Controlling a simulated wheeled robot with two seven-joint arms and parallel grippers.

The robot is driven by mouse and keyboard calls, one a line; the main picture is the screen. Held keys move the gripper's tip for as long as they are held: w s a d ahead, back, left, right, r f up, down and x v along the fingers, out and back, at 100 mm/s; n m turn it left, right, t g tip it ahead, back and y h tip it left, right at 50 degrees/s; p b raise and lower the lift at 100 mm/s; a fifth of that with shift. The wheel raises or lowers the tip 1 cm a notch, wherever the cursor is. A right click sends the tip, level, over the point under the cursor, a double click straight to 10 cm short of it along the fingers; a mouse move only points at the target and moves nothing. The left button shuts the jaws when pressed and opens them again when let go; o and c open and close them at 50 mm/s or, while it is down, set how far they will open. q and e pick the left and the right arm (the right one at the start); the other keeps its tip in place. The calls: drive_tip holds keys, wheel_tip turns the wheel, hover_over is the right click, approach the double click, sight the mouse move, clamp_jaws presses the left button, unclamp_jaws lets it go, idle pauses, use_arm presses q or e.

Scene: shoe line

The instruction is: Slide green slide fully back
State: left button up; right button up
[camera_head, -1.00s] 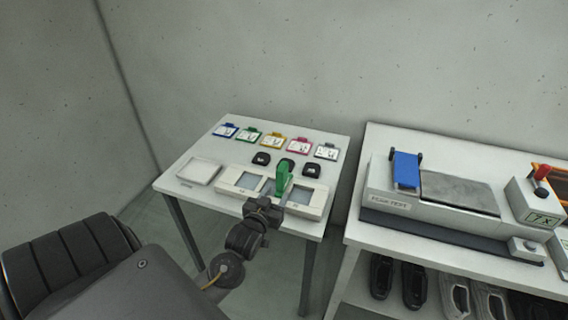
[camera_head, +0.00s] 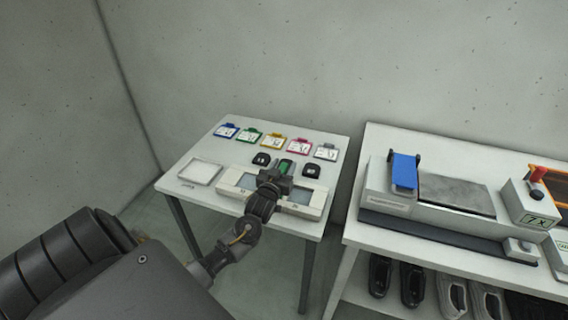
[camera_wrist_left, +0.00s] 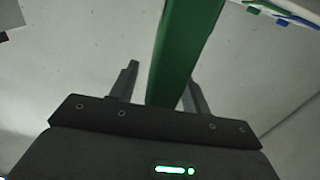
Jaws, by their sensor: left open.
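The green slide (camera_head: 286,167) shows as a small patch just beyond my left gripper (camera_head: 277,177) in the head view. The gripper hides most of it. In the left wrist view the green slide (camera_wrist_left: 186,45) is a long green bar running between the two fingers of my left gripper (camera_wrist_left: 160,80). The fingers are open, one on each side of the bar. The left finger stands clear of it; I cannot tell whether the right one touches. The pale device with grey windows (camera_head: 306,204) lies under the gripper on the white table. My right gripper is not in view.
Blue, green, yellow, pink and grey cards (camera_head: 273,143) line the table's back. Black blocks (camera_head: 312,171) sit before them. A white square pad (camera_head: 200,172) lies at left. A bench with a tester (camera_head: 388,205) stands right, shoes (camera_head: 412,284) below.

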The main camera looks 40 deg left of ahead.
use_arm(q)
drive_tip(key=shift+w+a, duration=0.2)
drive_tip(key=shift+w, duration=0.3)
clamp_jaws()
